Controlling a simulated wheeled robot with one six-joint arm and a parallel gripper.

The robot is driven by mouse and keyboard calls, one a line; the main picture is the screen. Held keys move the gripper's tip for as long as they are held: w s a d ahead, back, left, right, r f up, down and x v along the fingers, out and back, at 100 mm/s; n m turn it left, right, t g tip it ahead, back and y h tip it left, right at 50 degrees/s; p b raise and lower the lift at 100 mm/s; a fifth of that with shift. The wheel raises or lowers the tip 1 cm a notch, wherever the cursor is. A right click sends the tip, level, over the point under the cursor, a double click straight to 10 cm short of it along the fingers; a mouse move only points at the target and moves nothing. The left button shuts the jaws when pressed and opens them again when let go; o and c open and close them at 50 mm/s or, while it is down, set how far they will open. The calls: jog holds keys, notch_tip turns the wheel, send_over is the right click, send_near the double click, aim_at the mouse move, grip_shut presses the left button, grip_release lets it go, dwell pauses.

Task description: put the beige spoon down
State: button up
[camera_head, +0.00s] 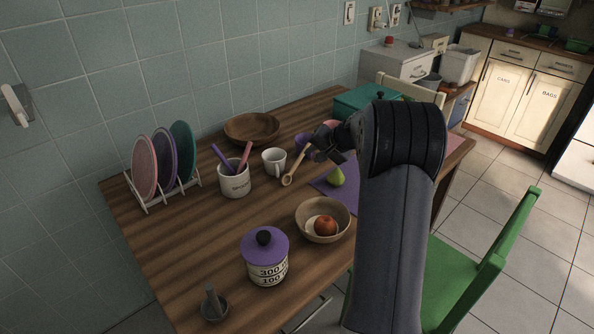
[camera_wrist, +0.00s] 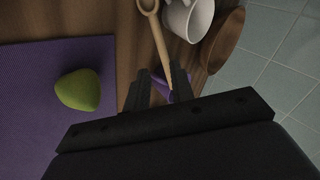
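The beige spoon (camera_head: 296,168) is low at the table's surface, its bowl end beside the white mug. I cannot tell whether all of it touches the wood. In the wrist view its handle (camera_wrist: 158,38) runs down between the fingers of my gripper (camera_wrist: 161,75). A gap shows beside the handle there, so the fingers look slightly open around it. In the head view my gripper (camera_head: 317,151) is at the handle end and hides the tip of it.
The white mug (camera_head: 274,162) stands close by the spoon's bowl. A green pear (camera_head: 336,177) sits on a purple mat (camera_head: 325,189). A utensil crock (camera_head: 234,182), a wooden bowl (camera_head: 251,128) and a beige bowl with an apple (camera_head: 311,232) surround. Bare wood shows left of the beige bowl.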

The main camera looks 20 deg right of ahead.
aim_at(299, 161)
jog(key=x, duration=1)
jog(key=shift+w+a, duration=0.15)
jog(key=shift+w, duration=0.1)
grip_shut()
